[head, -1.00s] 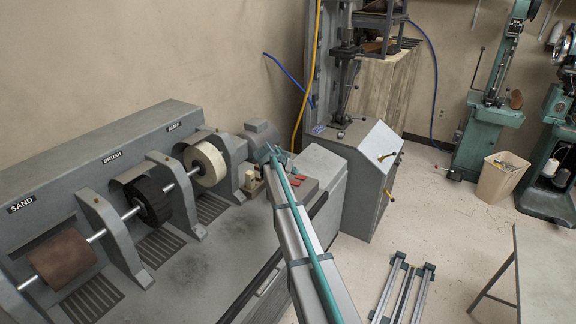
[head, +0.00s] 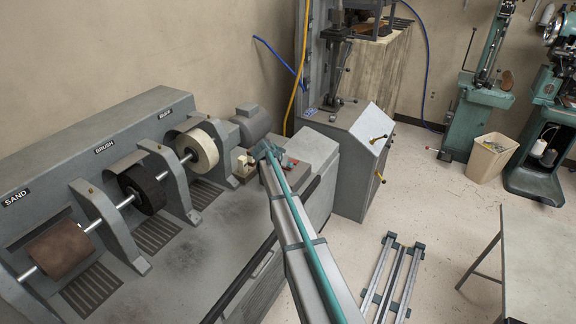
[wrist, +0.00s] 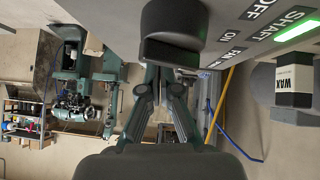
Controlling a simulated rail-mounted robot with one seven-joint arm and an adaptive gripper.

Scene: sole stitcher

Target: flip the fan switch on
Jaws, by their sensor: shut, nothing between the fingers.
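In the wrist view, a grey control panel (wrist: 225,22) hangs upside down at the top, with printed words FAN, SHAFT, ON and OFF. A large black switch or knob (wrist: 175,28) stands out from it. I cannot tell for certain whether it is the fan switch. A green light (wrist: 298,30) glows beside the word SHAFT. My gripper (wrist: 165,76) is shut and empty, its tips just below the black part in the picture; contact is unclear. In the head view, my gripper (head: 264,150) is at the right end of the grey finishing machine (head: 215,235), hiding the switches.
A block marked WAX (wrist: 294,80) is near the panel in the wrist view. In the head view, sanding (head: 62,250), brush (head: 145,190) and buff (head: 198,148) wheels line the machine. A grey motor (head: 252,122) stands behind my gripper. The floor at right is partly free.

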